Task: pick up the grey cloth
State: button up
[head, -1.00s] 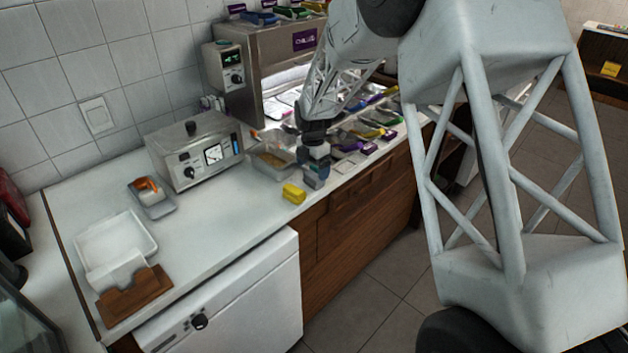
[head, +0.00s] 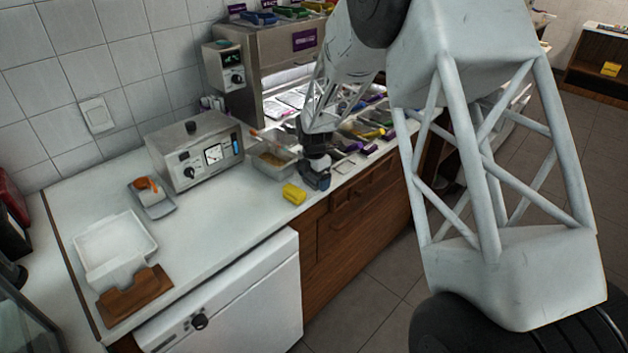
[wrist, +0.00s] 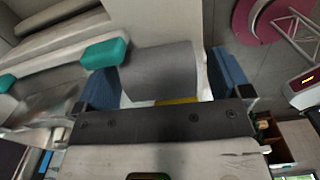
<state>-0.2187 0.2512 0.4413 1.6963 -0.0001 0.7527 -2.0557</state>
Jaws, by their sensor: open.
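The grey cloth (wrist: 160,72) shows in the wrist view as a smooth, curved grey shape. It lies in the gap between the two blue fingers of my gripper (wrist: 165,80). The fingers are apart, with no clear sign of them pressing on it. Its lower part is hidden behind the gripper body. In the head view my gripper (head: 316,180) is low over the counter near its front edge, just right of a yellow block. I cannot make out the cloth there.
The yellow block (head: 293,194) sits close left of my gripper. A clear container (head: 272,164) stands just behind. Several colourful-handled tools lie to the right. A teal piece (wrist: 107,52) is beside the left finger in the wrist view. The counter's middle (head: 225,215) is clear.

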jog(key=c, duration=1)
jog(key=shift+r, duration=0.15)
jog(key=shift+r, duration=1.4)
jog(key=shift+s+r, duration=0.25)
jog(key=s+d, duration=0.1)
jog(key=s, duration=0.4)
jog(key=s+d+r, duration=0.1)
jog(key=s, duration=0.4)
jog(key=s+d, duration=0.1)
jog(key=s, duration=0.4)
jog(key=shift+s+d+r, duration=0.1)
jog(key=shift+d+r, duration=0.05)
jog(key=shift+r, duration=0.05)
